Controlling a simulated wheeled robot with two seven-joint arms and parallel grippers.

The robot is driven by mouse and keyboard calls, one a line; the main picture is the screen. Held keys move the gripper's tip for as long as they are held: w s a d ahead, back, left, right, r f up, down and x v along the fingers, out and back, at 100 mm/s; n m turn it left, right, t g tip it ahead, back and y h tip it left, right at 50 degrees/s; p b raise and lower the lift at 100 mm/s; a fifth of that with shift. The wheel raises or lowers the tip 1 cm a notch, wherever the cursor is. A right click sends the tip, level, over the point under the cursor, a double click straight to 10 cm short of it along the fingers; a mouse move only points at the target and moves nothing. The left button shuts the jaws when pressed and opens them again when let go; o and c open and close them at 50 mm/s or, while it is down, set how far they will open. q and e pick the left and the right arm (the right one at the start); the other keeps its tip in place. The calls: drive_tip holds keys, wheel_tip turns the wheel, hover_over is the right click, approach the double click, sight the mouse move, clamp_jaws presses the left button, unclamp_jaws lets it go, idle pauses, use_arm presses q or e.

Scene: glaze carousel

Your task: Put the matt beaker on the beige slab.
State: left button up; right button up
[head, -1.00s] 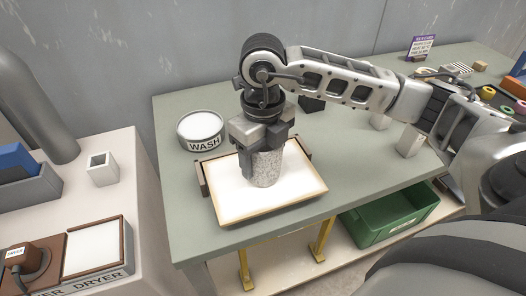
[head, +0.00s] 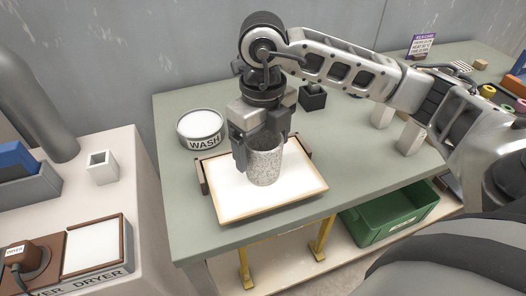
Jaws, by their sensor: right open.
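The matt beaker (head: 265,166) is a grey speckled cup. It stands upright on the beige slab (head: 235,203), a pale, brightly lit plate with a tan edge, on the green-grey table. My right gripper (head: 262,148) is open, pointing down over the beaker, with one finger at the left of its rim. The other finger is behind or right of the rim, and whether they touch the beaker I cannot tell. My left gripper is not in view.
A round WASH tub (head: 201,129) stands behind the slab at its left. A dark block (head: 312,98) and pale blocks (head: 410,139) stand to the right. A green crate (head: 390,222) is on the lower shelf. A dryer plate (head: 93,246) is at lower left.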

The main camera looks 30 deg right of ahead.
use_arm(q)
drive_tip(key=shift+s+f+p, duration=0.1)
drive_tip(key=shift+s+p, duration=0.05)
drive_tip(key=shift+p, duration=0.15)
use_arm(e)
wheel_tip(320, 180, up, 10)
drive_tip(key=shift+f, duration=0.25)
